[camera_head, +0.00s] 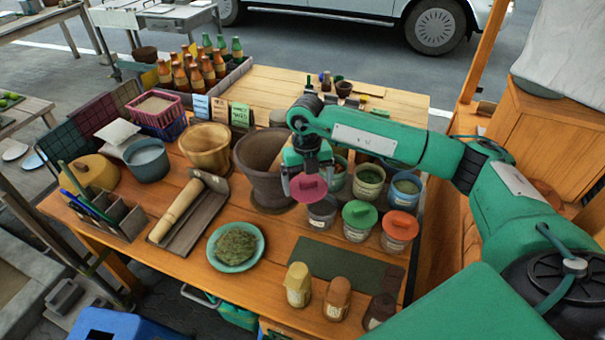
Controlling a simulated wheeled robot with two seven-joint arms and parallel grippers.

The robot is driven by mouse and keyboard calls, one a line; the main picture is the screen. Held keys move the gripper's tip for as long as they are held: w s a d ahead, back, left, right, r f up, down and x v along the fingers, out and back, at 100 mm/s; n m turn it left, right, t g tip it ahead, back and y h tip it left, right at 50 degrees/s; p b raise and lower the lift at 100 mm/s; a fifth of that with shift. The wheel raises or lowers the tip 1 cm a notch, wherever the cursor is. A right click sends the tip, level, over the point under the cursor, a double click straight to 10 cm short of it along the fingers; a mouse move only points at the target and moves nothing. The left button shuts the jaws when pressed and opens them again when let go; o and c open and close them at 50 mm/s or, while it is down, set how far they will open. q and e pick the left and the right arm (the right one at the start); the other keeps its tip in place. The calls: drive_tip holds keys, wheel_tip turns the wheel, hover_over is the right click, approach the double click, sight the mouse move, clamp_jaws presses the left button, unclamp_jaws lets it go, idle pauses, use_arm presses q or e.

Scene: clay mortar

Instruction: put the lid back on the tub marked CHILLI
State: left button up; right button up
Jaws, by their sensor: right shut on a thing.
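My right gripper (307,172) is shut on a pinkish-red round lid (308,188). It holds the lid just above and to the left of a grey tub (322,214), which looks open. I cannot tell whether lid and tub touch. Beside it stand a tub with a green lid (360,216) and a tub with an orange lid (400,226). The labels are too small to read, so I cannot tell which says CHILLI. My left gripper is out of view.
A large brown mortar (262,170) stands close left of the gripper. A teal plate (252,262) of green herbs, a dark green mat (335,264) and several small jars (298,284) are nearer. Bottles (195,68) stand at the back left. Bare table shows between plate and mat.

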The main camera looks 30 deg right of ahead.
sight(320, 178)
drive_tip(key=d+n+p, duration=0.1)
drive_tip(key=d+f+n+p, duration=0.1)
drive_tip(key=d+p, duration=0.1)
drive_tip(key=w+d+n+p, duration=0.1)
drive_tip(key=p, duration=0.1)
drive_tip(key=shift+d+f+n, duration=0.15)
drive_tip(key=shift+f+n, duration=0.2)
drive_tip(key=shift+n, duration=0.05)
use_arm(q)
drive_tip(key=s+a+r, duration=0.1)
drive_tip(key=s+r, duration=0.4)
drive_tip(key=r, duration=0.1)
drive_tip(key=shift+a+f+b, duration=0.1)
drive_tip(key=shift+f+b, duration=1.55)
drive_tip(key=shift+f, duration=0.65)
use_arm(e)
wheel_tip(320, 178, down, 8)
drive_tip(key=d+n, duration=0.1)
drive_tip(key=shift+r, duration=0.25)
use_arm(q)
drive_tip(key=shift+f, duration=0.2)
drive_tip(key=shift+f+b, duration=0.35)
drive_tip(key=shift+b, duration=0.2)
use_arm(e)
drive_tip(key=shift+f, duration=0.15)
drive_tip(key=o, duration=0.7)
drive_tip(key=shift+c, duration=0.2)
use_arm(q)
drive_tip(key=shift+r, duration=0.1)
